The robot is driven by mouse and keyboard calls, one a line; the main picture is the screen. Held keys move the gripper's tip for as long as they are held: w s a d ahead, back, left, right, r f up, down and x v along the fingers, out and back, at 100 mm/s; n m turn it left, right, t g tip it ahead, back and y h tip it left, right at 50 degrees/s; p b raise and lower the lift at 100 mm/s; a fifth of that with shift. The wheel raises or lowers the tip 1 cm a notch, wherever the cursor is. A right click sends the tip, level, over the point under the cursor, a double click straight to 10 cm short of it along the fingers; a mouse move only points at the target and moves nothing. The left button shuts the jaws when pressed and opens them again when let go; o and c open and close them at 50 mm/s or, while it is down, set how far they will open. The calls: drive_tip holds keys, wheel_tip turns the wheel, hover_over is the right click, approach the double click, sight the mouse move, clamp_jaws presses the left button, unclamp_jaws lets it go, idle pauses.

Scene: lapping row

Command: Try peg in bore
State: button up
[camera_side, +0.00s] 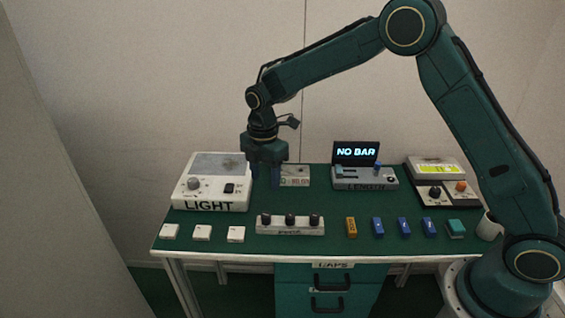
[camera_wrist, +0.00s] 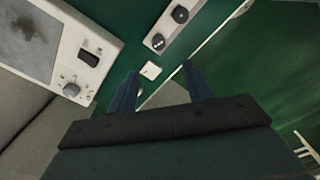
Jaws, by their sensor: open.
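Three dark round-topped pegs (camera_side: 290,219) stand in a pale rack (camera_side: 290,229) at the front middle of the bench. Two of them show at the top of the wrist view (camera_wrist: 180,14). My gripper (camera_side: 264,183) points down, open and empty, behind the rack and just right of the LIGHT box. In the wrist view its two fingers (camera_wrist: 160,85) stand apart, with a small white block (camera_wrist: 150,70) seen beyond them. I cannot make out which part has the bore. A small pale plate with marks (camera_side: 297,175) lies behind the gripper, partly covered by it.
The LIGHT box (camera_side: 211,181) stands close to the gripper's left. White blocks (camera_side: 202,233) lie front left; an orange block (camera_side: 351,227), several blue blocks (camera_side: 404,227) and a teal block (camera_side: 455,229) lie front right. Behind stand a NO BAR display (camera_side: 356,152) and a meter (camera_side: 436,169).

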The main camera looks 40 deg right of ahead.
hover_over(266, 214)
drive_tip(key=f, duration=0.8)
drive_tip(key=shift+s, duration=0.2)
drive_tip(key=shift+f, duration=0.15)
drive_tip(key=shift+f, duration=0.1)
drive_tip(key=shift+w+f, duration=0.2)
drive_tip(key=shift+f, duration=2.25)
drive_tip(key=shift+c, duration=0.4)
drive_tip(key=c, duration=1)
